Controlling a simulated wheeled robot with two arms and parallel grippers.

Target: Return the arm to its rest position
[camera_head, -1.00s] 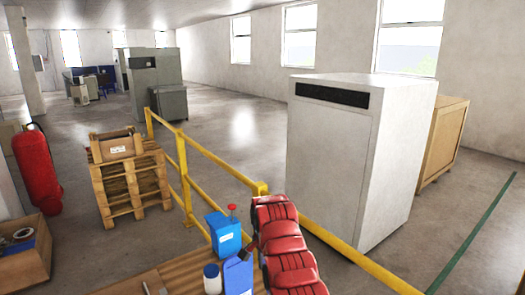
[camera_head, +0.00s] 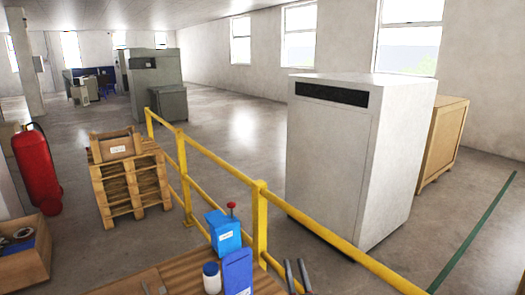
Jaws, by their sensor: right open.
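My right gripper (camera_head: 297,272) shows at the bottom edge, right of centre. Only its two grey fingers are in view, apart, with nothing between them; the rest of the arm is below the frame. The fingers are just right of the wooden table (camera_head: 178,276) and the blue container (camera_head: 238,272). My left gripper is not in view.
On the table are a blue box with a red knob (camera_head: 222,233) and a white bottle with a dark blue cap (camera_head: 212,281). A yellow railing (camera_head: 259,225) runs behind. A large grey-white cabinet (camera_head: 330,165) stands beyond it. Pallets (camera_head: 130,187) are at left.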

